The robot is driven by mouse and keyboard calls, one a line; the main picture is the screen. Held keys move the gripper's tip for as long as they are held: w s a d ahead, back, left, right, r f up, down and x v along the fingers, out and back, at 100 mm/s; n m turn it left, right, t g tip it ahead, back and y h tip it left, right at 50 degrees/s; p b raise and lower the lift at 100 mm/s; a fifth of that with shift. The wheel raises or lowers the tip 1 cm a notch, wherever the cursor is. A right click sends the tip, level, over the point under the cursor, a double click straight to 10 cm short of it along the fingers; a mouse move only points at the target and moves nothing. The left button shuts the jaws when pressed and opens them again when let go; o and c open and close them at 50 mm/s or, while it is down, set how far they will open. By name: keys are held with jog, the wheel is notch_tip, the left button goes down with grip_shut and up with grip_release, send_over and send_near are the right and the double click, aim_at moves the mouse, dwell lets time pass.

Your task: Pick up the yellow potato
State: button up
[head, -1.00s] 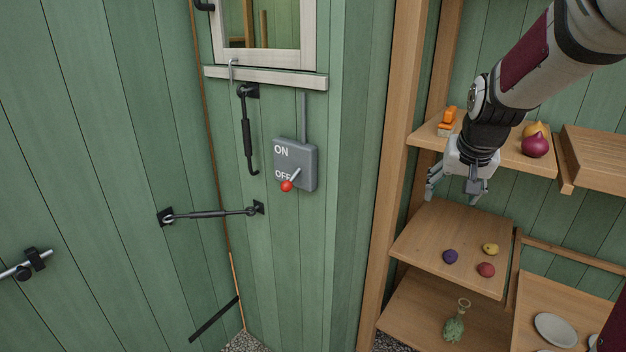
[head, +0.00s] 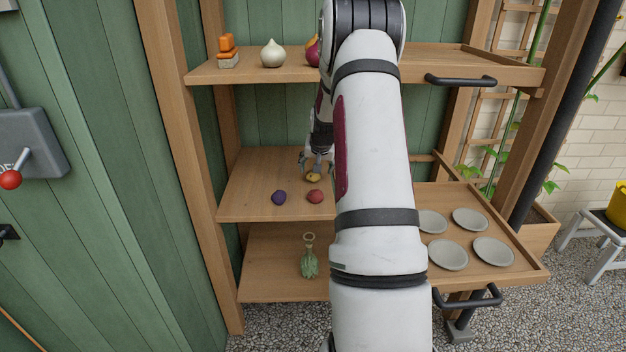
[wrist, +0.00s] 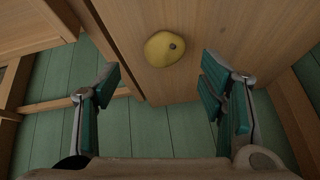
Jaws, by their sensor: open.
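The yellow potato (head: 314,177) lies on the middle wooden shelf, behind a purple potato (head: 279,197) and a red potato (head: 315,196). My gripper (head: 316,164) is at the potato's far side in the head view, close to it. In the wrist view the yellow potato (wrist: 164,49) lies on the wood, ahead of the open fingers and roughly centred between them. My gripper (wrist: 165,85) is empty there, with its teal finger pads wide apart. I cannot tell exactly how high the fingers are above the shelf.
An upper shelf (head: 250,70) holds an orange item (head: 227,47), a white onion (head: 273,54) and a red onion (head: 312,52). A tray (head: 500,225) with several plates stands right. A wooden post (head: 180,150) bounds the left.

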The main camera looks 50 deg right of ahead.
aim_at(314, 177)
jog(key=b+x, duration=0.1)
jog(key=x, duration=0.4)
jog(key=shift+w+a+b, duration=0.1)
jog(key=shift+b, duration=0.25)
jog(key=c, duration=1.2)
